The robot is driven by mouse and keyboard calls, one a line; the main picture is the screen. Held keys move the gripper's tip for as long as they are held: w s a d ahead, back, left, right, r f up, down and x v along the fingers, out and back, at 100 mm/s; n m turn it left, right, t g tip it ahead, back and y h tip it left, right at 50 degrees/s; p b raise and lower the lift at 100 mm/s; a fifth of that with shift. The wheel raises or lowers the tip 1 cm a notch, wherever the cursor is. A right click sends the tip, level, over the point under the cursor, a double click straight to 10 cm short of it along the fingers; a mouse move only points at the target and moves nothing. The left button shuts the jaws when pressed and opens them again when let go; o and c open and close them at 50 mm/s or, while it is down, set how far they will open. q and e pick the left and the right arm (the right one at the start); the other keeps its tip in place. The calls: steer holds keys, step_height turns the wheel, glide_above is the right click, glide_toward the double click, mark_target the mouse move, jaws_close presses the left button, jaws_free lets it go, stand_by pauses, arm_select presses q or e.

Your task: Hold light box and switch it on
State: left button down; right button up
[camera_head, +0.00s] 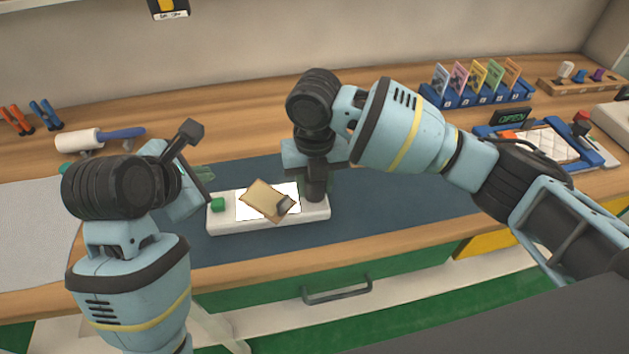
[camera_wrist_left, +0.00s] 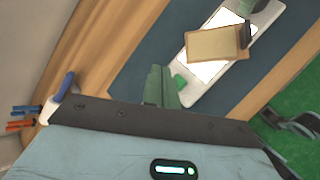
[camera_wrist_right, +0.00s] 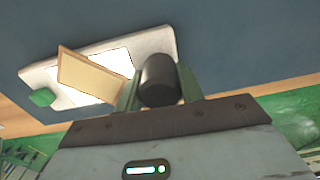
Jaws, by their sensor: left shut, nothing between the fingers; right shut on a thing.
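The white light box (camera_head: 320,211) lies on the dark blue mat, its panel (camera_head: 247,208) bright white. A green button (camera_head: 217,204) sits at its left end; it also shows in the left wrist view (camera_wrist_left: 180,83). A tan rectangular piece (camera_head: 262,197) with a dark grey part at one corner covers some of the panel. My right gripper (camera_head: 316,188) is shut on a dark round post (camera_wrist_right: 159,80) at the box's right end. My left gripper (camera_head: 204,174) is shut and empty, near the green button; I cannot tell whether it touches.
Behind stand a blue rack of coloured cards (camera_head: 476,97) and a wooden holder with knobs (camera_head: 583,82). A blue-framed tray (camera_head: 593,155) is at the right. A white roller with a blue handle (camera_head: 78,140) and pliers (camera_head: 44,113) lie at the left. The mat right of the box is clear.

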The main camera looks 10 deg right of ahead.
arm_select(q)
steer(key=shift+r, duration=0.3)
arm_select(e)
steer(key=o, duration=1.4)
steer(key=shift+c, duration=0.2)
step_height(320, 180, up, 12)
arm_select(q)
steer(key=shift+s+f, duration=0.1)
arm_select(e)
steer(key=shift+s, duration=0.1)
